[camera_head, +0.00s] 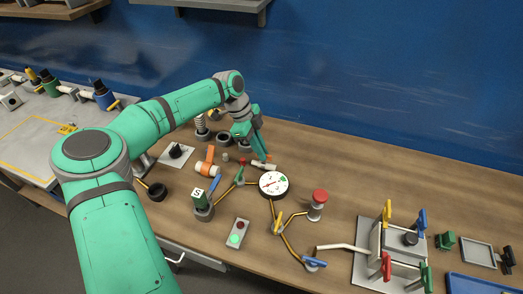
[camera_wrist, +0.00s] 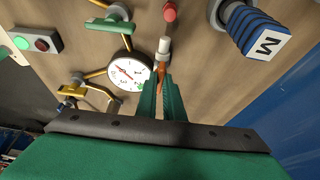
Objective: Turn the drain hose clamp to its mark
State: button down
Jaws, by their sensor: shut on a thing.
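A round white gauge (camera_head: 273,184) stands close beside the fingers. A green valve handle (camera_wrist: 108,25), a yellow handle (camera_head: 278,221) and a red-capped post (camera_head: 319,197) stand around it. A two-button box (camera_head: 238,234) is nearer. Bare tabletop (camera_head: 345,178) lies to the right.

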dwell(0.4)
jog(key=c, duration=1.9)
grip_release()
jog(key=shift+o, duration=0.2)
jog(key=v, duration=1.1)
